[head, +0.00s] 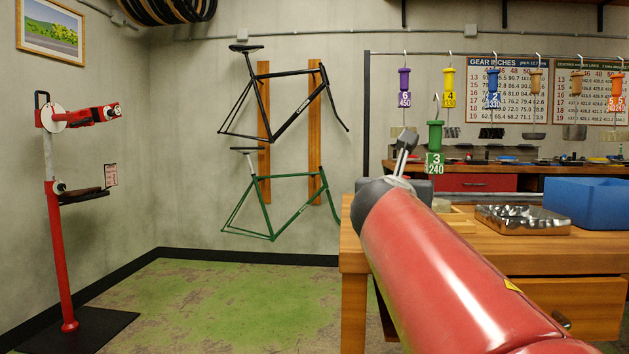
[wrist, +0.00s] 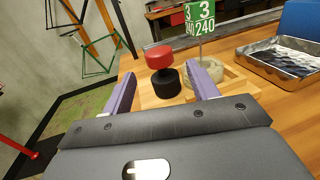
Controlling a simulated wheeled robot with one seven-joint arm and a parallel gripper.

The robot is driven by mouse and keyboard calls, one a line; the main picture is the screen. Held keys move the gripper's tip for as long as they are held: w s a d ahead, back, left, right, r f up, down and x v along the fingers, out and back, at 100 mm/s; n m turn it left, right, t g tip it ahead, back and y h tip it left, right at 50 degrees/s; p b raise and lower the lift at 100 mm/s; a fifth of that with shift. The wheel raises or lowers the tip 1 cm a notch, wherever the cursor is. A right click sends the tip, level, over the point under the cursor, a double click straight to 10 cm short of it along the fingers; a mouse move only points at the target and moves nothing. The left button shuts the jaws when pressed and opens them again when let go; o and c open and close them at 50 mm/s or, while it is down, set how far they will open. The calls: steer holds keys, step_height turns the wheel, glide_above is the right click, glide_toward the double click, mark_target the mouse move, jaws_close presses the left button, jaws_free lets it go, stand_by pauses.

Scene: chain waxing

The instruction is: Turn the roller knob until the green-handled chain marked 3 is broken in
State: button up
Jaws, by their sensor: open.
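In the wrist view, a red round knob (wrist: 158,57) sits on a black round base (wrist: 167,85) on the wooden bench. My gripper (wrist: 160,72) is open, with its purple fingers to the left and right of the knob in the picture; contact cannot be told. Just right of the knob is a green tag marked 3 and 240 (wrist: 203,18), above a pale coil (wrist: 203,74) that looks like the chain. In the head view the green handle (head: 435,133) stands upright above its tag (head: 434,163). My arm hides the knob there.
A metal tray (head: 522,219) and a blue bin (head: 598,204) stand on the bench to the right. Other coloured handles, such as the purple one (head: 404,80), hang from a rail behind. A red repair stand (head: 62,250) is at the left. The green floor between is clear.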

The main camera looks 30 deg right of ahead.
steer(key=x, duration=0.8)
steer(key=c, duration=1)
steer(key=shift+m+g+h, duration=0.3)
steer(key=shift+g+h, duration=0.1)
steer(key=shift+g, duration=0.1)
